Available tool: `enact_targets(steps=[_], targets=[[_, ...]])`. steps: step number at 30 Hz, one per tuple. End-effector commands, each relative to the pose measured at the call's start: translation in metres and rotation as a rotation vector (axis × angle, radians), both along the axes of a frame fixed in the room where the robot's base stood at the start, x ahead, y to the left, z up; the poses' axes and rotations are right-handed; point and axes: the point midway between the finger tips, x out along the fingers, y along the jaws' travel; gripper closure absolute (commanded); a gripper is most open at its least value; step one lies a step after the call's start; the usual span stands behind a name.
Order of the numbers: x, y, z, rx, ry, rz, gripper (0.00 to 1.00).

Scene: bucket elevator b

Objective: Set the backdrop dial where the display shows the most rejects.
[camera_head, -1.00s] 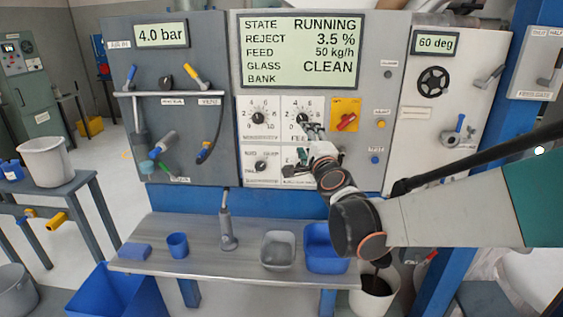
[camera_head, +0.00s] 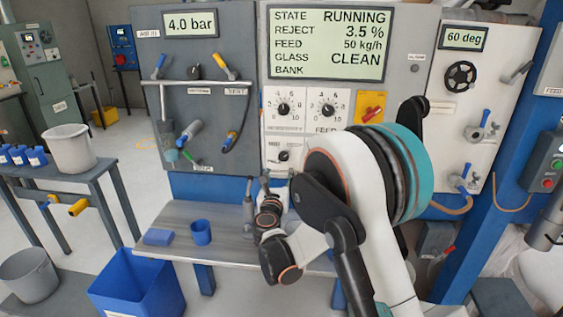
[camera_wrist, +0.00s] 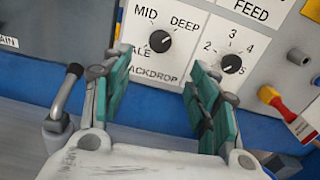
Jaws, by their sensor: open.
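The backdrop dial (camera_wrist: 160,41) is a black knob on a white plate marked MID, DEEP and a partly hidden "ALE". Its white mark seems to point up and right, toward DEEP. The dial also shows small in the head view (camera_head: 284,156), beside my arm. The display (camera_head: 326,43) reads RUNNING, reject 3.5 %, feed 50 kg/h, glass CLEAN; its BANK line looks blank. My gripper (camera_wrist: 156,72) is open and empty, its green-padded fingers apart below the dial in the wrist view. In the head view my arm hides much of the lower panel.
Right of the backdrop dial is a numbered dial (camera_wrist: 231,63). Two more dials (camera_head: 283,108) (camera_head: 328,109) sit above, with a red-handled yellow switch (camera_head: 371,107) beside them. Below are a bench (camera_head: 185,217) with a blue cup (camera_head: 201,232) and a blue block (camera_head: 158,237).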

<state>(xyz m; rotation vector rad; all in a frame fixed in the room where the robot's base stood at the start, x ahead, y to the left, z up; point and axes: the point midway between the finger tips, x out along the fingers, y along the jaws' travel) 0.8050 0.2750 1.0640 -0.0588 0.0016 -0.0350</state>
Motion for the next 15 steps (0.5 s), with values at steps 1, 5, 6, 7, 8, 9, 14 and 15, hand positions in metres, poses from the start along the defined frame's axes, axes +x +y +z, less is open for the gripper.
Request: enact_targets(steps=[1,5,6,7,8,9,14,15], targets=[[0.009,-0.001,-0.001,-0.001,0.0,-0.001,0.45],[0.034,-0.002,-0.002,-0.002,0.0,-0.002,0.45],[0.042,-0.003,-0.002,-0.002,-0.001,-0.001,0.45],[0.048,-0.002,-0.002,-0.003,-0.001,-0.001,0.45],[0.054,-0.002,-0.002,-0.003,-0.001,-0.001,0.45],[0.062,-0.003,-0.002,-0.003,-0.001,-0.001,0.45],[0.091,-0.004,-0.001,-0.004,-0.001,0.0,0.45],[0.097,-0.004,-0.001,-0.004,-0.001,0.0,0.45]])
